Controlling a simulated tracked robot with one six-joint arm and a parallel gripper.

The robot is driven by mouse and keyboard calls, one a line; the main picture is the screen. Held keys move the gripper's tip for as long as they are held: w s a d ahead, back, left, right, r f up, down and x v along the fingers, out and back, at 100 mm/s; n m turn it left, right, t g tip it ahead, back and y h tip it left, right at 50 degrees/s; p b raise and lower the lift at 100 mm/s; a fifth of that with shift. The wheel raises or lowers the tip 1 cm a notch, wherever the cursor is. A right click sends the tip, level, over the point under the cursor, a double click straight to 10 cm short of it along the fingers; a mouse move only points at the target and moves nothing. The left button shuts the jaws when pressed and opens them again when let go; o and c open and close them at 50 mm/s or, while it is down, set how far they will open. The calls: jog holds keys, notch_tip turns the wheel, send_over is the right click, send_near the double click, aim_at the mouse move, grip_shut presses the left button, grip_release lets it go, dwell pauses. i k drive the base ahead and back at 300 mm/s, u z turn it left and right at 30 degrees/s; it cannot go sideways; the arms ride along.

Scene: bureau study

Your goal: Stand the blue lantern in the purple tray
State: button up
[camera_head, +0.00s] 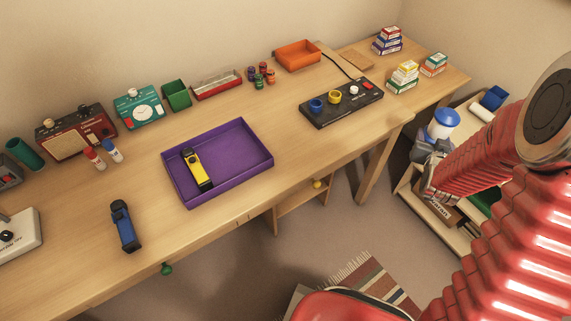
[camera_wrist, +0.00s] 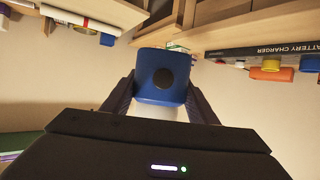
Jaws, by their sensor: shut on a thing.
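The blue lantern (camera_head: 446,119), with a blue top and a pale body, is held by my gripper (camera_head: 437,147) at the right of the head view, in front of a low shelf and off the desk. In the wrist view the lantern's blue end with a dark round spot (camera_wrist: 163,66) sits between the fingers of my gripper (camera_wrist: 160,98), which is shut on it. The purple tray (camera_head: 233,172) lies on the desk, left of centre. A yellow torch (camera_head: 198,172) lies in the tray's left part; its right part is bare.
A blue torch (camera_head: 124,226) lies left of the tray on the desk. A black battery charger (camera_head: 342,104) stands to the right. Radios, bins and small bottles line the back. A low shelf unit (camera_head: 440,224) stands right of the desk. The desk just right of the tray is clear.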

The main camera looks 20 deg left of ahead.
aim_at(234, 155)
jog(key=u, duration=0.05)
jog(key=k, duration=1.05)
jog(key=z, duration=0.55)
jog(key=i, duration=0.1)
jog(key=u, duration=2.35)
jog(key=i, duration=1)
jog(key=u, duration=0.05)
